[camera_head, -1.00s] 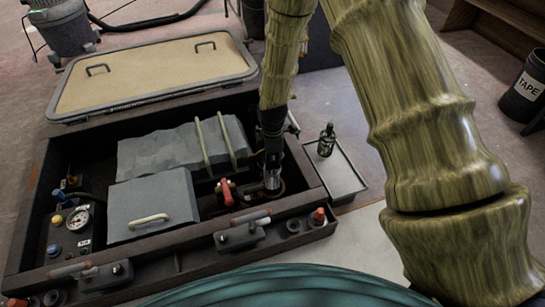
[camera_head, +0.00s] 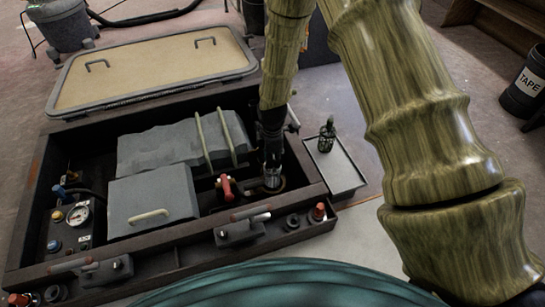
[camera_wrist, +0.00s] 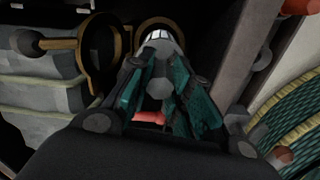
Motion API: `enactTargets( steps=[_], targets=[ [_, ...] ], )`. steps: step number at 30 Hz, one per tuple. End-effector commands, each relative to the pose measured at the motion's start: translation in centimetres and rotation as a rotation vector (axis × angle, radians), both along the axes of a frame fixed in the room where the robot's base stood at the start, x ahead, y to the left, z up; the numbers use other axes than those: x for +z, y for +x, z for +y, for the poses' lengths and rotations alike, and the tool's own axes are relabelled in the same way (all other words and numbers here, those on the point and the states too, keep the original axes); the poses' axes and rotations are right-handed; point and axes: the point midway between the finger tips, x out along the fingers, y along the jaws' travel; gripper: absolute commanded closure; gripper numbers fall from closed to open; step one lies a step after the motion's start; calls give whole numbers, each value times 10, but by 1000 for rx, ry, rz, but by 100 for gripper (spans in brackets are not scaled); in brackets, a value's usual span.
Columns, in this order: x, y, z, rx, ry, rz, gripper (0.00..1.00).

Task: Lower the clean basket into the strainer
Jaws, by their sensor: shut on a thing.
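My gripper (camera_head: 272,152) points down at the right end of the open bay. It is shut on the basket (camera_head: 272,178), a pale metal cylinder, held upright at the strainer (camera_head: 284,186). In the wrist view the two teal fingers of my gripper (camera_wrist: 160,88) close on the basket (camera_wrist: 158,40). Its pale ribbed end shows inside or just over the brass-coloured rim of the strainer (camera_wrist: 152,24). How deep the basket sits is hidden by the fingers.
A red-handled valve (camera_head: 226,186) sits just left of the strainer. A grey tray (camera_head: 346,178) with a dark caged object (camera_head: 327,136) stands to the right. Grey engine covers (camera_head: 152,200) fill the bay's middle. A brass ring with a handle (camera_wrist: 98,46) lies beside my gripper.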

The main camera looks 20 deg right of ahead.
Motion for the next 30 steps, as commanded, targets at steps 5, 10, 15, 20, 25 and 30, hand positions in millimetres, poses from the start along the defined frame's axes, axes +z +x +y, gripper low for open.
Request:
enactTargets(
  steps=[5,10,15,20,25,30],
  targets=[
    [-5,0,0,0,0,0,100],
    [-9,1,0,0,0,-1,100],
    [-14,1,0,0,1,-1,100],
    [-18,0,0,0,0,-1,100],
    [-23,0,0,0,0,-1,100],
    [-27,0,0,0,0,-1,100]
  ],
)
